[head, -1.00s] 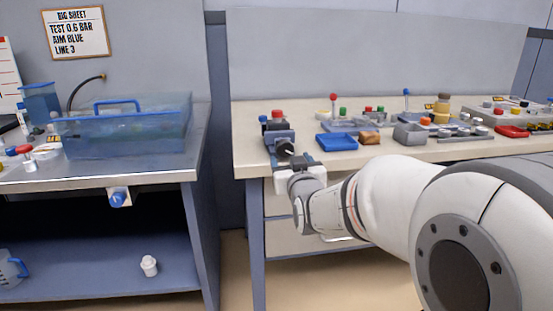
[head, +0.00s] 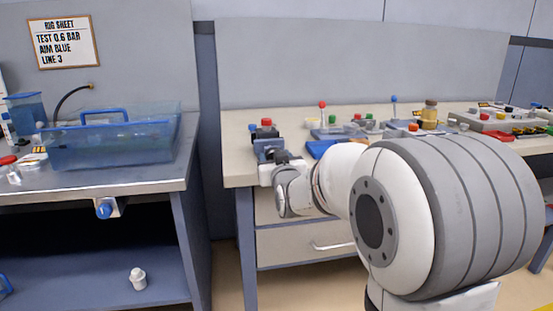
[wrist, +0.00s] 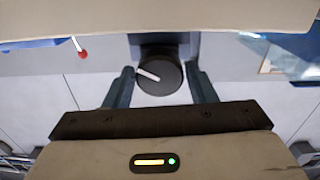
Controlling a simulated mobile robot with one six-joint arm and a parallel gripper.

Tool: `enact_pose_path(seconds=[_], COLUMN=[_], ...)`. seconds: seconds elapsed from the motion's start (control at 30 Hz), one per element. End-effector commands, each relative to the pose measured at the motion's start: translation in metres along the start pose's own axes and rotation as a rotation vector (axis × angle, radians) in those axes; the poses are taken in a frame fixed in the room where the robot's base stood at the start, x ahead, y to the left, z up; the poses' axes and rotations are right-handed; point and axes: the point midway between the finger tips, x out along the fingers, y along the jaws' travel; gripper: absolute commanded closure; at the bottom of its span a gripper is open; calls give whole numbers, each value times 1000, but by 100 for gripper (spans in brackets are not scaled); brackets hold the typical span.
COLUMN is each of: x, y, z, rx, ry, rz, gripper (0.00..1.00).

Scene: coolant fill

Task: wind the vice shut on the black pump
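The vice (head: 269,150) stands at the left front corner of the right bench, largely hidden behind my wrist. A dark body that looks like the black pump (head: 265,133) sits at its top, below a red cap. Whether the jaws touch it I cannot tell. In the wrist view a round dark knob with a pale bar (wrist: 158,78), apparently the vice's screw end, lies ahead between my fingers. My gripper (wrist: 162,80) is open, one finger on each side of the knob, with narrow gaps showing. In the head view my gripper (head: 280,163) is at the vice's front.
A blue tray (head: 319,149) lies right of the vice, partly behind my arm. Several coloured-knob fittings and a brass-coloured part (head: 430,113) stand farther right. The left bench holds a clear blue tank (head: 110,140). A floor gap separates the benches.

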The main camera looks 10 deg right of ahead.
Motion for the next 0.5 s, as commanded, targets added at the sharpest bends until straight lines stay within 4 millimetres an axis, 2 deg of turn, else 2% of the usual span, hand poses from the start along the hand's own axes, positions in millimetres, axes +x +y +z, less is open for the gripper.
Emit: enact_pose_path(seconds=[0.03, 0.37, 0.5], x=[0, 0, 0], y=[0, 0, -1], z=[0, 0, 2], rx=[0, 0, 25], ry=[0, 0, 1], rz=[0, -1, -1], gripper=[53, 80, 80])
